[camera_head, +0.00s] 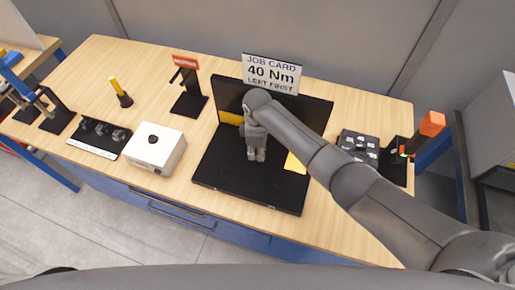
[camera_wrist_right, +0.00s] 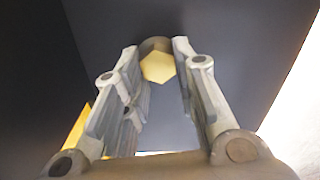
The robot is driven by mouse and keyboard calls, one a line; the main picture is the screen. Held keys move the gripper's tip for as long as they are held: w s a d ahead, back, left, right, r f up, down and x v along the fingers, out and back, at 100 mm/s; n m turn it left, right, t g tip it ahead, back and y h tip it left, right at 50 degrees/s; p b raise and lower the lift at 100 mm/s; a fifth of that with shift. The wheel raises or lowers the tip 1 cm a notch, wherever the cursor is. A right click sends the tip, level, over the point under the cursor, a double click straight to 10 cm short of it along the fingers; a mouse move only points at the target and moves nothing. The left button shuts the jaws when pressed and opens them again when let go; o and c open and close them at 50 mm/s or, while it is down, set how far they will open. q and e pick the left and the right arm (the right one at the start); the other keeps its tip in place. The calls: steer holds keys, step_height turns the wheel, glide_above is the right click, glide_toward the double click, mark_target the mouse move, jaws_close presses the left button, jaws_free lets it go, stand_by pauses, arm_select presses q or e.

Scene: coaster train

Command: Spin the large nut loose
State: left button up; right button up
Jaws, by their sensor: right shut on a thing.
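The large nut (camera_wrist_right: 158,66) is a brass-coloured hexagon in front of a dark panel in the right wrist view. My right gripper (camera_wrist_right: 157,50) has one finger on each side of it and is shut on it. In the head view my right gripper (camera_head: 257,140) points down over the black fixture (camera_head: 215,172), and its hand hides the nut there. My left gripper is not in view.
A job card (camera_head: 271,73) reading "40 Nm, left first" stands behind the fixture. Yellow parts flank my gripper. A white box (camera_head: 155,148), a yellow-handled tool (camera_head: 120,92) and a red-topped stand (camera_head: 187,88) are to the left. A dark tray (camera_head: 358,145) and an orange-topped tool (camera_head: 431,124) are to the right.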

steer(key=shift+s+f+n, duration=0.1)
steer(key=shift+s+n, duration=0.05)
steer(key=shift+n, duration=1.75)
steer(key=o, duration=1)
step_height(320, 180, up, 12)
